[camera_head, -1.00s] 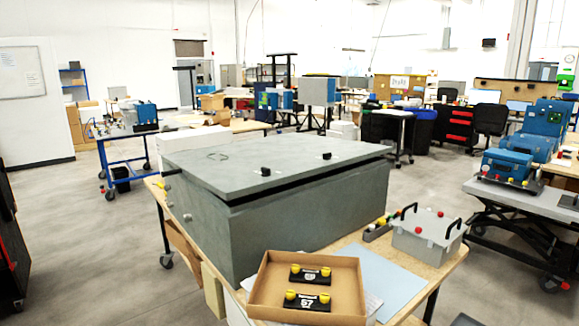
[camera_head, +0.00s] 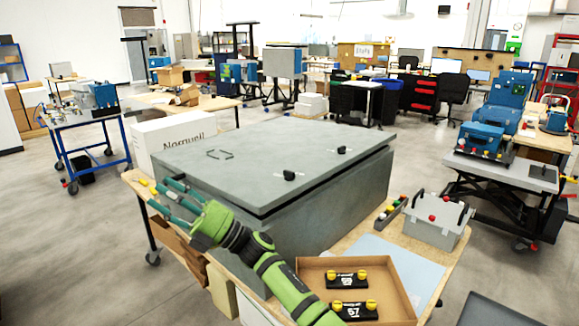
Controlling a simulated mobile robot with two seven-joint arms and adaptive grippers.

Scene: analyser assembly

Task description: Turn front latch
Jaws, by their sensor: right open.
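The large grey enclosure (camera_head: 330,205) stands on a wooden table, its lid (camera_head: 250,155) lying over the body with a dark gap below it. Two small black latches sit on the lid: a nearer one (camera_head: 289,175) and a farther one (camera_head: 341,150). I cannot tell for sure which is the front latch. My right gripper (camera_head: 165,195), at the end of a green arm, is open beside the enclosure's left corner. Its teal fingers point left and away, apart from both lid latches, and it appears empty. It hides part of the enclosure's left side. My left gripper is not in view.
A cardboard tray (camera_head: 403,305) with two black, yellow-knobbed parts lies at the table's front. A grey box with black handles (camera_head: 436,222) and a blue sheet (camera_head: 395,262) are on the right. A white carton (camera_head: 180,140) stands behind the enclosure's left side.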

